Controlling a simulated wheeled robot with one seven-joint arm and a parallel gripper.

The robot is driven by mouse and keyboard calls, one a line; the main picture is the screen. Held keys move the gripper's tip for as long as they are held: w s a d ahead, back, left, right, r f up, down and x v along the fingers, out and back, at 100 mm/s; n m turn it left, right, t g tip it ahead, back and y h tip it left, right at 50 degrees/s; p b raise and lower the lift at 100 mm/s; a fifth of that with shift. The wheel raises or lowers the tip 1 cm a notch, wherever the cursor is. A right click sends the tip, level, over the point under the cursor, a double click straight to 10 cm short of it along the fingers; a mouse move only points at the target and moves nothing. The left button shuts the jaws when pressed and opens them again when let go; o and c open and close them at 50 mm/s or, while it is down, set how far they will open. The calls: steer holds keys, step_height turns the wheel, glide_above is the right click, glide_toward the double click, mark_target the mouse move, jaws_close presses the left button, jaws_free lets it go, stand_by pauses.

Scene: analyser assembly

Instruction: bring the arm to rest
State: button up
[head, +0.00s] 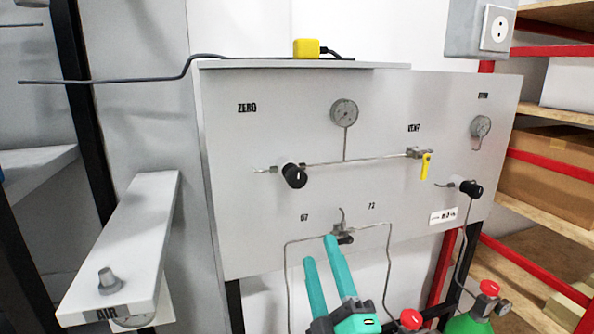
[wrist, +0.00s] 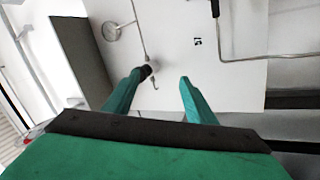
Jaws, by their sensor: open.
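My gripper (head: 319,250) has two teal fingers. It is in front of the lower middle of the grey panel (head: 262,215), just below the small valve fitting (head: 343,236) in the head view. The fingers are apart with nothing between them. In the wrist view my gripper (wrist: 161,75) also shows empty, with the panel (wrist: 182,22) beyond. A black knob (wrist: 146,71) shows at the left fingertip there. I cannot tell whether either finger touches the panel or a fitting.
The panel carries gauges (head: 344,112), black knobs (head: 294,176), a yellow-handled valve (head: 426,165) and thin pipes. A yellow plug (head: 306,48) and a bent dark rod (head: 150,75) lie on top. An AIR shelf (head: 125,240) juts out left. Green cylinders (head: 470,322) stand lower right.

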steer(key=s+a+f+m+g+h, duration=0.15)
steer(key=s+f+m, duration=0.3)
steer(key=f, duration=0.45)
steer(key=s+a+f+m+h, duration=0.1)
steer(key=s+f+m+h, duration=0.3)
steer(key=f, duration=0.5)
steer(key=s+a+f+m+g+h, duration=0.1)
steer(key=s+f+m, duration=0.3)
steer(key=f, duration=0.6)
steer(key=s+f+m+g, duration=0.1)
steer(key=s+f, duration=0.2)
steer(key=s, duration=0.5)
steer(key=s+f+m+g+y, duration=0.1)
steer(key=s+f, duration=0.3)
steer(key=s, duration=0.4)
steer(key=s+a+f+m+g+y, duration=0.1)
steer(key=s+f, duration=0.3)
steer(key=s, duration=0.4)
steer(key=shift+s+f+g, duration=0.15)
steer(key=shift+f+g, duration=0.1)
steer(key=shift+g, duration=0.3)
steer(key=shift+a, duration=0.1)
steer(key=shift+c, duration=0.2)
